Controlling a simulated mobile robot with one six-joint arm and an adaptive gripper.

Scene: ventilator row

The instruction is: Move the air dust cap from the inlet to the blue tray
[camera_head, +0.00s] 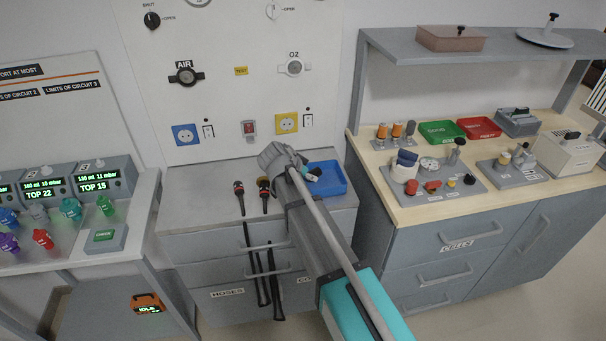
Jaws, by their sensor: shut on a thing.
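The blue tray (328,191) lies on the grey cabinet top below the wall panel. The air inlet (185,75) is a dark round fitting under the AIR label on the panel. I cannot tell the gripper's exact height above the tray.
Two hoses with red and orange ends (239,189) lie left of the tray and hang over the cabinet edge. The O2 inlet (293,67) is right of the air one. A wooden-topped bench (395,208) with green and red trays stands to the right.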

